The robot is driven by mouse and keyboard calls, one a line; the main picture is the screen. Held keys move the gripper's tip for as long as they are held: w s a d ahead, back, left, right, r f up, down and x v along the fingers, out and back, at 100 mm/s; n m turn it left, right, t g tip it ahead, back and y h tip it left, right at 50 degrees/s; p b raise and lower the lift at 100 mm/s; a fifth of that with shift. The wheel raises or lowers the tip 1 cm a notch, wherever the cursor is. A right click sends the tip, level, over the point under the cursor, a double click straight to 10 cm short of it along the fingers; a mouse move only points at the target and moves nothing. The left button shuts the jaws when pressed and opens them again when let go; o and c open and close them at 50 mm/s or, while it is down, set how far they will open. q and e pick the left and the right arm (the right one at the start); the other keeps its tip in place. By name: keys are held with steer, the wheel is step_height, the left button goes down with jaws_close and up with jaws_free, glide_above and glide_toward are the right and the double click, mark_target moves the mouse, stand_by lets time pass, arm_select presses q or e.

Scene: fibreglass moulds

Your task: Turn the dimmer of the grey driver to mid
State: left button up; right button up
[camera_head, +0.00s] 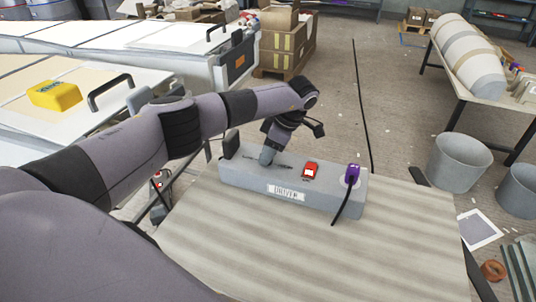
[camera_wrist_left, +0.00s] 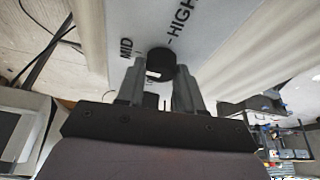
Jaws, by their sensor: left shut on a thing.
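The grey driver (camera_head: 235,178) is a long box with a "DRIVER" label on its front, standing on a pale wooden table top (camera_head: 400,245). In the left wrist view its black dimmer knob (camera_wrist_left: 160,60) sits on the pale panel (camera_wrist_left: 205,14), with "MID" printed to its left and "HIGH" up to its right. My left gripper (camera_head: 268,158) reaches down onto the driver's left part. In the wrist view its two fingers (camera_wrist_left: 158,80) are shut on the knob from both sides. I cannot tell which mark the knob points to. In the head view the gripper hides the knob.
A red switch (camera_head: 311,170) and a purple plug (camera_head: 352,173) with a black cable are on the driver's right part. Buckets (camera_head: 459,163) stand on the floor to the right. A mould with a yellow object (camera_head: 54,95) lies left. The table's front is clear.

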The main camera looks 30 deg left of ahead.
arm_select(q)
steer(key=shift+n, duration=0.3)
steer(key=o, duration=1)
steer(key=shift+r, duration=0.1)
steer(key=v, duration=0.7)
